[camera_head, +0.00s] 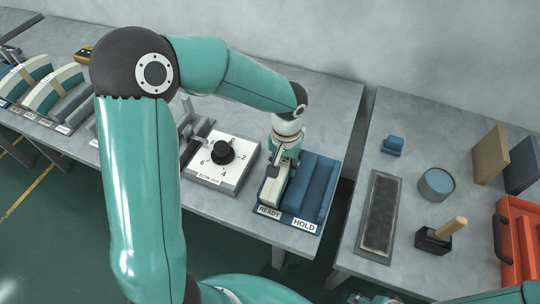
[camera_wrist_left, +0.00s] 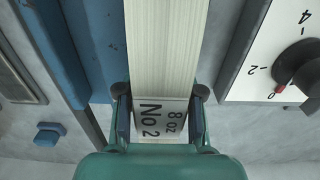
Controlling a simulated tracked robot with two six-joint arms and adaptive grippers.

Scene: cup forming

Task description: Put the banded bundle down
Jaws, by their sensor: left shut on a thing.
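The banded bundle (camera_wrist_left: 165,45) is a long cream stack of thin layers with a white "8 oz No 2" band (camera_wrist_left: 150,118). My left gripper (camera_wrist_left: 160,98) is shut across it at the band; a finger is on each side. The HOLD lane on the right looks empty.
A white dial box (camera_head: 222,160) stands just left of the rack. A gap separates this table from the right one, which holds a dark mesh tray (camera_head: 380,213), a blue round tin (camera_head: 436,185), a wooden-handled stamp (camera_head: 445,232) and a red crate (camera_head: 519,235). Curved stacks (camera_head: 52,84) sit far left.

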